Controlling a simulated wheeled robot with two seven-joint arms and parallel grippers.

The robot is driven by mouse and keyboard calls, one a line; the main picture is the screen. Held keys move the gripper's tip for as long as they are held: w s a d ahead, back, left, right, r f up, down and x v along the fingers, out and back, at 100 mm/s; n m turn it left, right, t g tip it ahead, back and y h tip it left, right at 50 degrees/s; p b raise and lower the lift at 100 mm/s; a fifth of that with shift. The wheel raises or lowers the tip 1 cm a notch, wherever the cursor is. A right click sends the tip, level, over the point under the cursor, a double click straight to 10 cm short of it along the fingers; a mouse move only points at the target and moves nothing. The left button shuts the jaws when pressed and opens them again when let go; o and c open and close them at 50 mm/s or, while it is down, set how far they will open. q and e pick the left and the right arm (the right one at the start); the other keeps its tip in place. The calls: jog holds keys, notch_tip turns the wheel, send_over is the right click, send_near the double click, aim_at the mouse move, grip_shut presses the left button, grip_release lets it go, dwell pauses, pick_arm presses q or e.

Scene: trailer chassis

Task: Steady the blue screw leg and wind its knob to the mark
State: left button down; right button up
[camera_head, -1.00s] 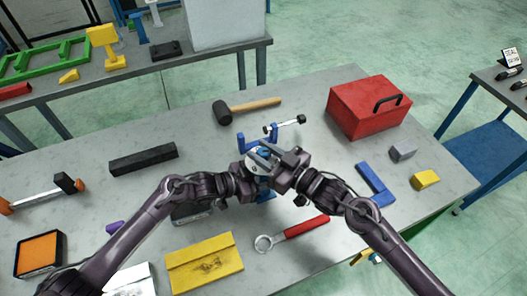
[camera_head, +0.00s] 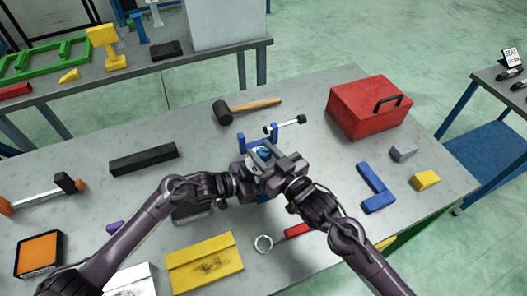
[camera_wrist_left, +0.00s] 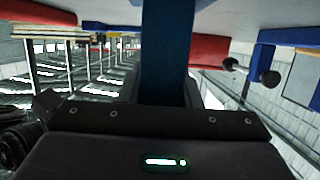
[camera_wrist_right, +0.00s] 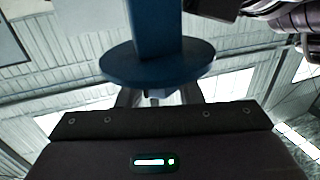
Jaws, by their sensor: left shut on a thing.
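The blue screw leg (camera_head: 262,153) stands between my two grippers at the middle of the bench, largely hidden by them in the head view. My left gripper (camera_head: 251,172) is shut on the leg's blue post, which rises between its fingers in the left wrist view (camera_wrist_left: 165,50). My right gripper (camera_head: 272,168) is close against the leg from the right. The right wrist view shows a round blue disc (camera_wrist_right: 157,62) on a blue post in front of its fingers. The fingers stand apart, their tips hidden behind the disc. I cannot make out the mark.
A blue bracket (camera_head: 375,188) and a red toolbox (camera_head: 365,108) are on the right. A hammer (camera_head: 245,108) lies behind the leg. A yellow folder (camera_head: 205,263) and a red-handled wrench (camera_head: 265,243), partly covered by my right arm, lie in front. A black bar (camera_head: 143,159) lies left.

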jog(key=o, duration=0.4)
jog(key=v, duration=1.2)
jog(key=shift+d, duration=0.1)
pick_arm(q)
jog(key=c, duration=0.8)
grip_release()
jog(key=shift+o, duration=0.2)
